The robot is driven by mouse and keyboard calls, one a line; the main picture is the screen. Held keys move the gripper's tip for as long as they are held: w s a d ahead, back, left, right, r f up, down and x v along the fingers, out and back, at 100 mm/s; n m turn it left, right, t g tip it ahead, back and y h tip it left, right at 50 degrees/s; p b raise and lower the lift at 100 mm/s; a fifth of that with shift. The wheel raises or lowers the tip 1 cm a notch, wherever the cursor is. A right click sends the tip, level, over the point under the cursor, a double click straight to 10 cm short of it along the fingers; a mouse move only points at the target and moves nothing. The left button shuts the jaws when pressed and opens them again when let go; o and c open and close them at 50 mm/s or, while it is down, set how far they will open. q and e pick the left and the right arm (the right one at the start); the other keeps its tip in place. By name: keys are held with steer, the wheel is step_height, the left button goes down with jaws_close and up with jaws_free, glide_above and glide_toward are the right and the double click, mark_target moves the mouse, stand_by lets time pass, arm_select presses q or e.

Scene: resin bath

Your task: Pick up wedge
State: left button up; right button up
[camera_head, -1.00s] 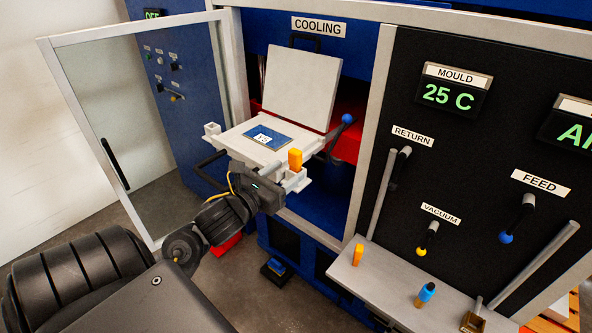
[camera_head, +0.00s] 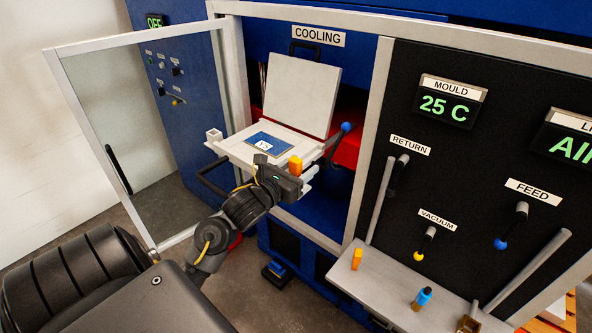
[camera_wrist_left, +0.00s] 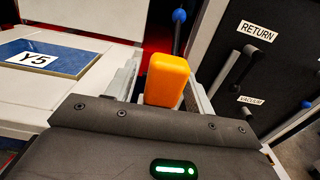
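The wedge is an orange block (camera_head: 295,165) standing upright at the front right corner of the white mould (camera_head: 238,149). In the left wrist view the wedge (camera_wrist_left: 166,80) stands between the pale fingers of my left gripper (camera_wrist_left: 166,92). These fingers are open, one on each side, with a gap visible on the left; contact on the right cannot be told. In the head view my left gripper (camera_head: 300,177) is just in front of the wedge, and its body hides the wedge's lower part. My right gripper is not in view.
The mould's lid (camera_head: 300,95) stands open behind. A blue plate marked Y5 (camera_head: 268,143) lies in the mould. A blue-knobbed lever (camera_head: 346,127) is close on the right. An open glass door (camera_head: 130,130) is left. A shelf (camera_head: 385,290) holds another orange block (camera_head: 357,258) and a blue-capped bottle (camera_head: 421,298).

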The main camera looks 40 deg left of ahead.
arm_select(q)
steer(key=c, duration=1)
steer(key=shift+r, duration=0.5)
steer(key=shift+r+p, duration=2)
steer(key=shift+r, duration=6.5)
